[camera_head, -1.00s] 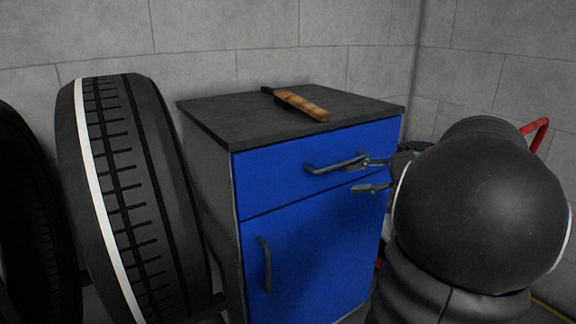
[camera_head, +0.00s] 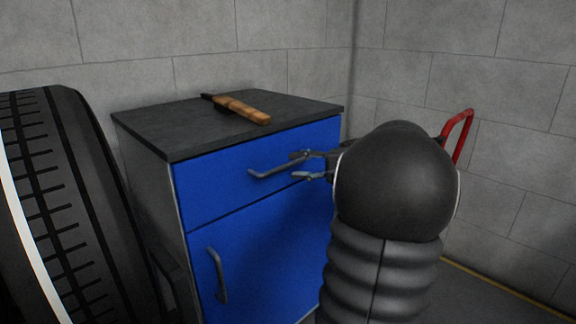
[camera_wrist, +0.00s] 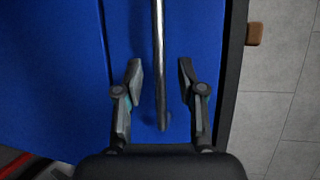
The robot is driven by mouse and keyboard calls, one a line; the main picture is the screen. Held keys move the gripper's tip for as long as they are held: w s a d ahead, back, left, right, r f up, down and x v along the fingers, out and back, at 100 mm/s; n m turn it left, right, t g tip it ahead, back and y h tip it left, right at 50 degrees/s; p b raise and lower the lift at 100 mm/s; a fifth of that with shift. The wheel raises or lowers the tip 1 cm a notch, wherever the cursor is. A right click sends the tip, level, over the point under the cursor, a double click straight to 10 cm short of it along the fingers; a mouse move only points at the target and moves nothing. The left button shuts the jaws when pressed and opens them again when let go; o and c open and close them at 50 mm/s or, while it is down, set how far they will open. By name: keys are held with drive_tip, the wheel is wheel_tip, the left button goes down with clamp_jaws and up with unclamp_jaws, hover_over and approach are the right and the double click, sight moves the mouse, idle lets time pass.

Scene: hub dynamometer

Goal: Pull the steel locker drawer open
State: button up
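The steel locker has blue fronts, and its upper front is the drawer (camera_head: 225,183). The drawer front looks flush with the door below. Its grey bar handle (camera_head: 277,169) runs across it, and also shows in the wrist view (camera_wrist: 158,50). My gripper (camera_head: 298,166) is at the handle's right end. In the wrist view my gripper (camera_wrist: 160,68) has its two fingers apart, one on each side of the bar. A gap shows between the bar and each finger, wider on the right. The bar's near end lies between the fingers.
A wooden-handled tool (camera_head: 240,108) lies on the dark locker top (camera_head: 165,132). A lower door (camera_head: 265,255) has its own handle (camera_head: 217,275). A large tyre (camera_head: 70,200) stands left of the locker. A red tubular frame (camera_head: 460,130) is at the right, by the wall.

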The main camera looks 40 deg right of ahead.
sight(290, 165)
drive_tip(key=shift+x, duration=1.75)
clamp_jaws()
